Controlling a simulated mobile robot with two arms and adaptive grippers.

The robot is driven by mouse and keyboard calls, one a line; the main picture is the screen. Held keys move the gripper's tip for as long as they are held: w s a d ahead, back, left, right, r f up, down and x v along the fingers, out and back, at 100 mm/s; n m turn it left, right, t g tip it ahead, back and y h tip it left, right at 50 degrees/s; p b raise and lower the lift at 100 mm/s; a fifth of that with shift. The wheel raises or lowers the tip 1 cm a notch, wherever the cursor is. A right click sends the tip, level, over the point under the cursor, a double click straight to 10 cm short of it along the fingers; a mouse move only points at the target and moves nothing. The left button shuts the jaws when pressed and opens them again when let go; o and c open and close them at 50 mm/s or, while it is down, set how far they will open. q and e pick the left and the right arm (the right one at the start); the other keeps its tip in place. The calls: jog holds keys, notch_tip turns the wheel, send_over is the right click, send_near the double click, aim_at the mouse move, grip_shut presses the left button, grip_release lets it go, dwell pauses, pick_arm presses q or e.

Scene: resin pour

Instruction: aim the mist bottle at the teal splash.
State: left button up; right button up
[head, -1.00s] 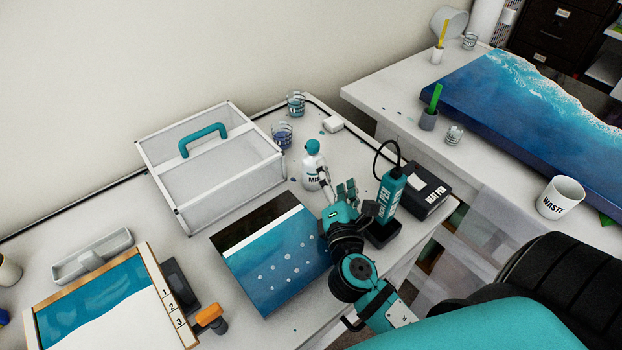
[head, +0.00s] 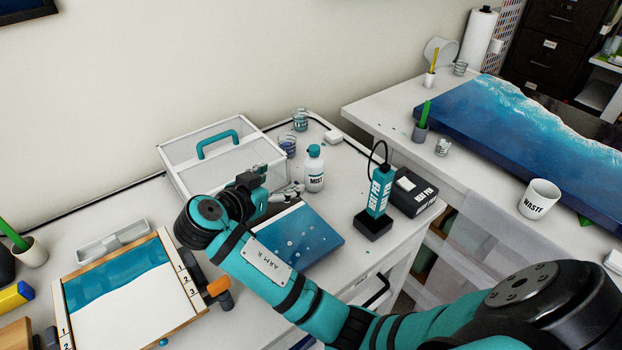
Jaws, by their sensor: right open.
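The mist bottle (head: 314,175), white with a teal cap and a "MIST" label, stands upright on the left table behind the blue panel. My right gripper (head: 290,191) is just left of the bottle, its fingers pointing toward it. It is open and holds nothing; I cannot tell whether a fingertip touches the bottle. Small teal spots (head: 326,127) show on the table near the cups behind the bottle. Another teal spot (head: 163,342) is at the lower left. I cannot tell which is the splash. My left gripper is out of view.
A clear-walled box (head: 180,180) with a teal handle stands left of the bottle. A heat pen (head: 380,190) on its stand and a black box (head: 413,197) are to the right. The blue panel (head: 315,240) lies in front, partly hidden by my arm.

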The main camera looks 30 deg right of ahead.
aim_at(310, 165)
jog(key=p+x, duration=0.3)
jog(key=x, duration=0.8)
jog(key=shift+w+d+f, duration=0.15)
jog(key=shift+d, duration=0.1)
jog(key=shift+w+d+f, duration=0.15)
jog(key=shift+d, duration=0.05)
jog(key=p+x, duration=0.2)
jog(key=x, duration=0.2)
jog(key=shift+w+d+f+p, duration=0.15)
jog(key=shift+d+p, duration=0.15)
jog(key=shift+d, duration=0.05)
jog(key=shift+w+d+f, duration=0.15)
jog(key=shift+f, duration=0.05)
jog(key=c, duration=1.5)
grip_shut()
jog(key=shift+r, duration=0.15)
